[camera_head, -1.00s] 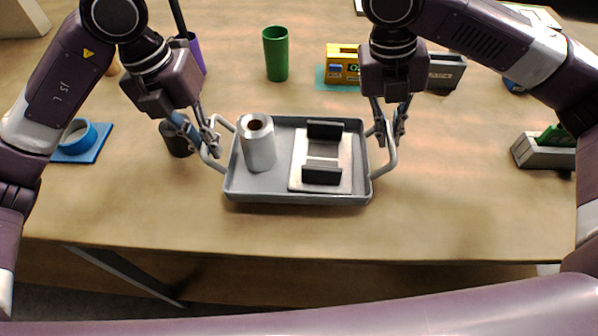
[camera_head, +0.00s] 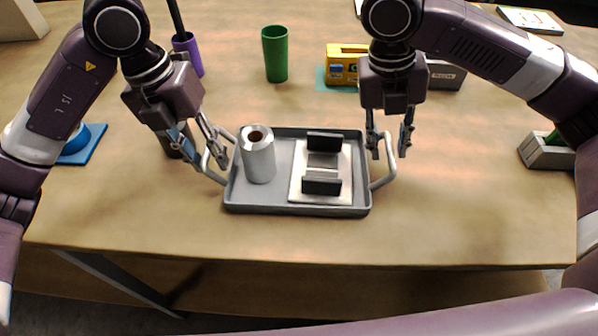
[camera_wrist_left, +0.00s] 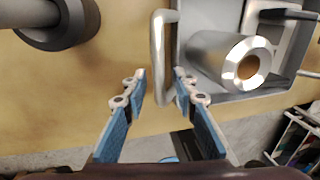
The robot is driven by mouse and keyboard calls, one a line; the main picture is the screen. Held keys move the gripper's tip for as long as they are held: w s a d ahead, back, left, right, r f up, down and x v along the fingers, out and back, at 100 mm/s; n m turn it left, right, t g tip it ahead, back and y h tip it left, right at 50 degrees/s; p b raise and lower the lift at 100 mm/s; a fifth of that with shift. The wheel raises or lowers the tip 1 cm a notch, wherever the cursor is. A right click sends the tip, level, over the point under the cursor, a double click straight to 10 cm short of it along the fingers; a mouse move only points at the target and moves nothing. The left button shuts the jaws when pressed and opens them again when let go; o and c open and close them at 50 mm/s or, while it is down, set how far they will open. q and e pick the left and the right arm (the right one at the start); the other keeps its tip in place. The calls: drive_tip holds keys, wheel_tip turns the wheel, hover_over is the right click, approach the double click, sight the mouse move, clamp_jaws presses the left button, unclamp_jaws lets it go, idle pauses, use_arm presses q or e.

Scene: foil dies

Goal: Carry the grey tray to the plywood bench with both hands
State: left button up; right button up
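The grey tray (camera_head: 290,210) rests on the wood-topped bench (camera_head: 470,215). It carries a silver foil roll (camera_head: 259,160) standing on end at its left and a pale die plate with two black blocks (camera_head: 321,172) at its right. My left gripper (camera_head: 205,160) is open at the left handle. In the left wrist view, the fingers (camera_wrist_left: 160,80) stand apart on either side of the handle (camera_wrist_left: 158,50), with gaps visible. My right gripper (camera_head: 389,153) is open, its fingertips apart at the top of the right handle (camera_head: 386,175).
A dark cylinder (camera_head: 172,146) stands close behind my left gripper. A green cup (camera_head: 275,55), a purple cup (camera_head: 188,55) and a yellow box (camera_head: 342,65) stand at the back. A grey holder (camera_head: 545,152) is at right. The bench front is clear.

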use_arm(q)
wheel_tip(320, 180, up, 12)
drive_tip(key=a, duration=0.2)
drive_tip(key=shift+w, duration=0.15)
use_arm(e)
drive_tip(key=v, duration=1.2)
use_arm(q)
drive_tip(key=shift+a+f, duration=0.1)
drive_tip(key=shift+f, duration=0.1)
use_arm(e)
drive_tip(key=shift+s, duration=0.1)
idle(0.5)
